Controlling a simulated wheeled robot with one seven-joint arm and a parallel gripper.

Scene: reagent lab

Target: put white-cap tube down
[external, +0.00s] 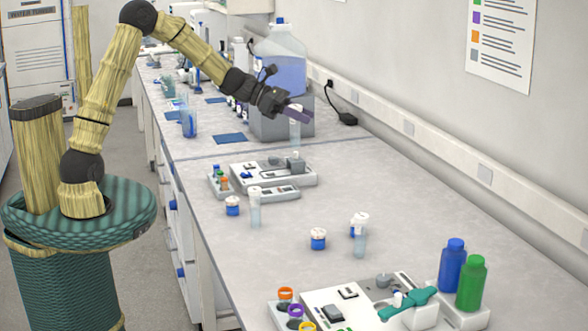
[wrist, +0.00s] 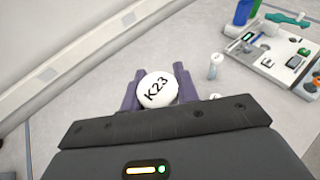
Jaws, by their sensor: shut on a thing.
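My gripper (external: 298,113) is shut on a white-cap tube, a clear tube (external: 296,138) that hangs upright below the fingers in the external view. In the wrist view its round white cap (wrist: 157,89), marked K23, sits between the two purple fingers. The tube's body is hidden under the cap there. In the external view the tube is over the far part of the bench, above or just behind a grey-white device (external: 272,178); I cannot tell whether its lower end touches anything. Two other white-cap tubes stand on the bench, one at left (external: 255,212) and one at right (external: 360,240).
A second device (external: 345,305) with a teal tool (external: 408,303) lies in front, beside blue (external: 452,265) and green (external: 471,283) bottles. A large jug (external: 278,62) stands behind my gripper. Bench surface between devices is partly clear.

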